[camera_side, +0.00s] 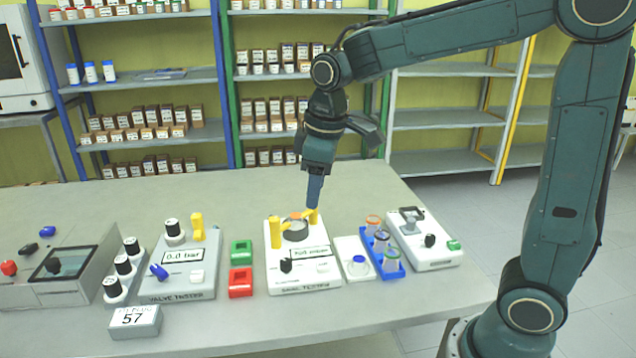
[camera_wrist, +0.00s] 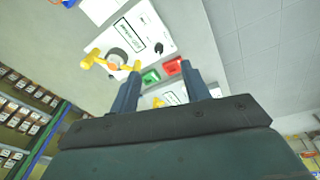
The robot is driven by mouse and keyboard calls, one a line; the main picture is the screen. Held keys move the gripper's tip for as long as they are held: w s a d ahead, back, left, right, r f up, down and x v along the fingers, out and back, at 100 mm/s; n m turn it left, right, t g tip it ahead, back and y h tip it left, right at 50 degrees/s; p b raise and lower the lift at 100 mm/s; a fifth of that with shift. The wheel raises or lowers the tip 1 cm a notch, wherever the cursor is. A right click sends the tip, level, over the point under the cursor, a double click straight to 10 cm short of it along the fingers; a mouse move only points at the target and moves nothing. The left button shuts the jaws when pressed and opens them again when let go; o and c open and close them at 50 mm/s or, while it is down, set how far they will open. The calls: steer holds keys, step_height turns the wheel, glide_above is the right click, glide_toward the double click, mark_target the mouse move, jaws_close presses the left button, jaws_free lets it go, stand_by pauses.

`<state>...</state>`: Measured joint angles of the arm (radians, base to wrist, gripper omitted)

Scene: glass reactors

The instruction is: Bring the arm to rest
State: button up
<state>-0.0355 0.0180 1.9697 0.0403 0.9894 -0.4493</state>
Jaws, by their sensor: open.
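My gripper (camera_side: 314,188) hangs from the arm with its fingers pointing down, over the back right of the white device with a round grey top (camera_side: 295,230). In the wrist view my gripper (camera_wrist: 160,70) shows two blue fingers spread apart with nothing between them. A yellow piece with an orange part (camera_wrist: 112,63) lies across that device (camera_wrist: 142,30), close to the left finger. From the side, the fingertips overlap a yellow part of the device, and I cannot tell whether they touch.
A valve device (camera_side: 180,265) stands left, with a green (camera_side: 241,252) and a red block (camera_side: 240,282) between. A blue tube rack (camera_side: 384,255) and another white device (camera_side: 425,240) stand right. Shelves (camera_side: 150,80) line the back wall. The table's rear strip is clear.

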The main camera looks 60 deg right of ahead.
steer(key=s+r+m+t, duration=0.1)
steer(key=s+m+t, duration=0.2)
steer(key=s, duration=1.5)
steer(key=shift+s+d+r+m+t, duration=0.3)
steer(key=shift+s+m+t, duration=0.1)
steer(key=shift+m, duration=0.7)
